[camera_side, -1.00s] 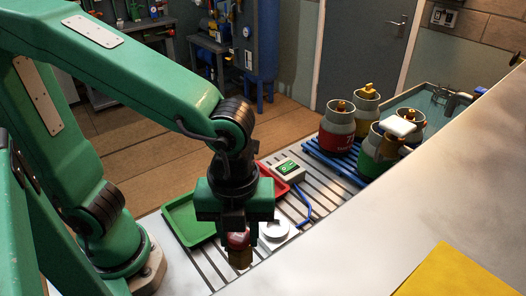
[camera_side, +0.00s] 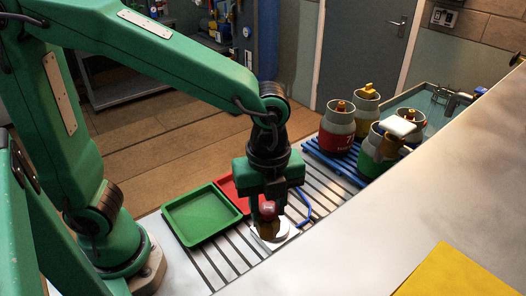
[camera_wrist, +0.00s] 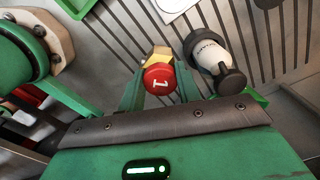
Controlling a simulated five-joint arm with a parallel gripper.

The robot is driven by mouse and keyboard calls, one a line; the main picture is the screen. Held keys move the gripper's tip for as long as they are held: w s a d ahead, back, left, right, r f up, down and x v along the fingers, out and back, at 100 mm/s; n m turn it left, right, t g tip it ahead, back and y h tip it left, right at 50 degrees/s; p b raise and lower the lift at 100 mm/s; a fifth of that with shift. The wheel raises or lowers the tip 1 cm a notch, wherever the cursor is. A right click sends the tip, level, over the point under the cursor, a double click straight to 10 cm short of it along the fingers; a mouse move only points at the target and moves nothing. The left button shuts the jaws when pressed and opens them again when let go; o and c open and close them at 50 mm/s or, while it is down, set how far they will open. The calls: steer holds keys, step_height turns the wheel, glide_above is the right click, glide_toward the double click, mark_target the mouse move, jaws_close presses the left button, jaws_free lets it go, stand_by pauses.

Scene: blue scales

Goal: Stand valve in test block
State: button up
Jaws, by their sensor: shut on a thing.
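My gripper (camera_side: 267,216) is shut on a valve with a red cap (camera_side: 268,208) and a brass body below it. The valve hangs roughly upright. In the wrist view the red cap of the valve (camera_wrist: 159,78) bears a white "1" and sits between the green fingers of my gripper (camera_wrist: 160,86). A white piece (camera_wrist: 172,7) shows cut off at the top of the wrist view. I cannot tell whether the valve touches it.
A green tray (camera_side: 202,214) and a red tray (camera_side: 228,185) lie left of my gripper. Several gas cylinders (camera_side: 337,133) stand on a blue slatted platform (camera_side: 330,163). A white-and-black cylindrical object (camera_wrist: 210,56) is beside the valve in the wrist view.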

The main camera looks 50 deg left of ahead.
steer(key=w+a+f, duration=0.5)
steer(key=w+a, duration=0.1)
steer(key=w, duration=0.1)
steer(key=shift+f, duration=0.25)
steer(key=shift+f, duration=2.05)
steer(key=shift+f, duration=0.1)
steer(key=o, duration=1.2)
steer(key=shift+c, duration=0.2)
step_height(320, 180, up, 12)
steer(key=shift+r, duration=0.2)
